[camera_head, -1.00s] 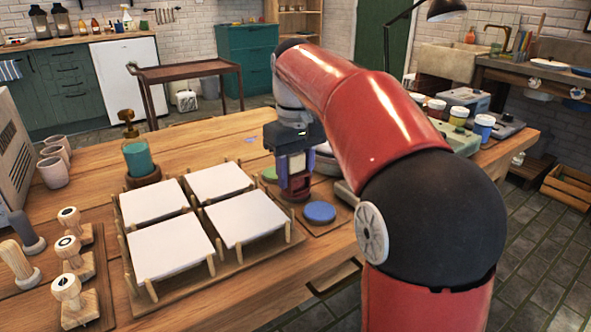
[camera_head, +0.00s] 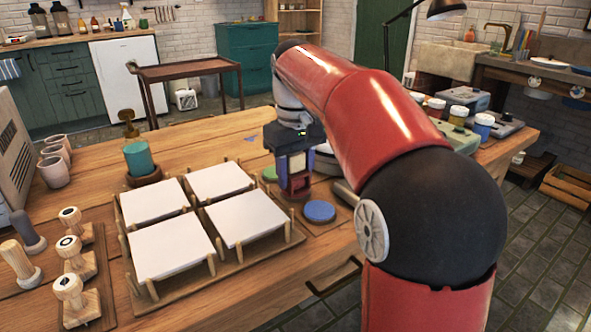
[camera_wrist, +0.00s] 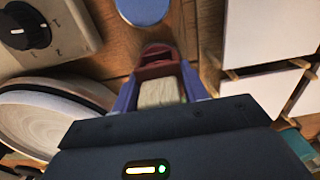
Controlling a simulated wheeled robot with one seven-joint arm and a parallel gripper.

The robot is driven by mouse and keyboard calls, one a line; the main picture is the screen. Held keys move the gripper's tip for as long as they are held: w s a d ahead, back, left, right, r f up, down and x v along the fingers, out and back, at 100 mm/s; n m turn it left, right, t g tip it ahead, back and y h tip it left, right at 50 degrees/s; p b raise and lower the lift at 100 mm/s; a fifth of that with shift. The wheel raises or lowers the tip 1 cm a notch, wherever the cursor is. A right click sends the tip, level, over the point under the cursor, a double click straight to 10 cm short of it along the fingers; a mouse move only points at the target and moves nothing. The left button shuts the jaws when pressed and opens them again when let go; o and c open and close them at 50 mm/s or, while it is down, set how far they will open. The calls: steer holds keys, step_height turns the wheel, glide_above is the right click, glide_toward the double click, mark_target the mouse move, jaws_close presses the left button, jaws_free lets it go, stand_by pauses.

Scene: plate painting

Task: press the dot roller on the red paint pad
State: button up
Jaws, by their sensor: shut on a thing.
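My gripper (camera_head: 294,182) points down over the paint pads at the right of the plates, with bluish fingers. It is shut on the pale wooden handle of the dot roller (camera_wrist: 160,92), which shows between the fingers in the wrist view. The roller's lower end is hidden. A dark red shape (camera_wrist: 157,58) shows at the fingertips; I cannot tell whether it is the red paint pad or part of the gripper. A blue pad (camera_head: 319,211) lies just in front, and a green pad (camera_head: 270,174) lies behind to the left. Contact with a pad cannot be seen.
Several white square plates (camera_head: 172,245) stand on a pegged wooden rack left of my gripper. Wooden-handled tools (camera_head: 72,255) stand at the far left. A teal-topped pot (camera_head: 139,158) stands behind the rack. Paint jars (camera_head: 458,114) and grey boxes are at the right.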

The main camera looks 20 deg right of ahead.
steer(key=shift+f, duration=0.2)
step_height(320, 180, up, 3)
steer(key=shift+f+p, duration=0.2)
steer(key=shift+p, duration=0.85)
steer(key=shift+r, duration=2.35)
